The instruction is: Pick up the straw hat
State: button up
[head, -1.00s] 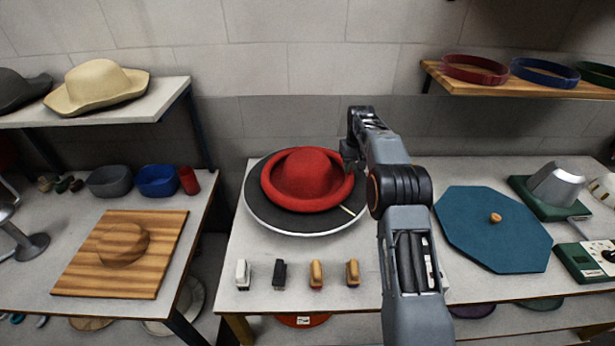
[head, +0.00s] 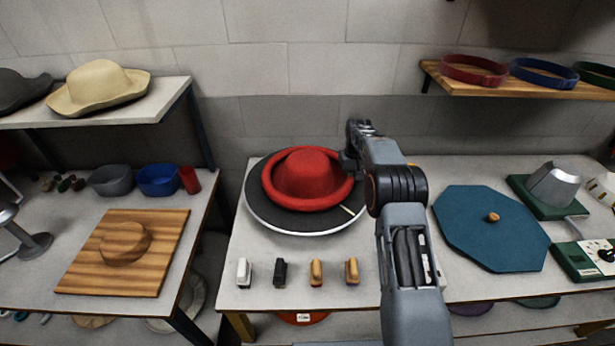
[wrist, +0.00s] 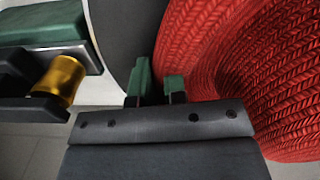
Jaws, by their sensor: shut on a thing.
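A red hat (head: 305,175) with a round crown and rolled brim sits on a dark round disc (head: 258,212) with a white rim. In the wrist view its braided, straw-like weave (wrist: 235,70) fills the right side. My gripper (head: 349,162) is at the right edge of the brim. In the wrist view its green fingertips (wrist: 159,88) are close together with a strip of red brim between them. My gripper is shut on the brim. I cannot tell any gap between the hat and the disc.
A tan hat (head: 98,86) rests on the left shelf (head: 130,113). Several small blocks (head: 316,272) line the table's front. A teal mat (head: 490,238) lies right. A wooden block on a board (head: 85,275) stands left. A shelf of bands (head: 510,85) hangs upper right.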

grip_shut()
jog(key=shift+r, duration=0.25)
notch_tip(320, 180, up, 10)
jog(key=b, duration=0.1)
jog(key=shift+f, duration=0.2)
jog(key=shift+o, duration=0.3)
grip_release()
grip_shut()
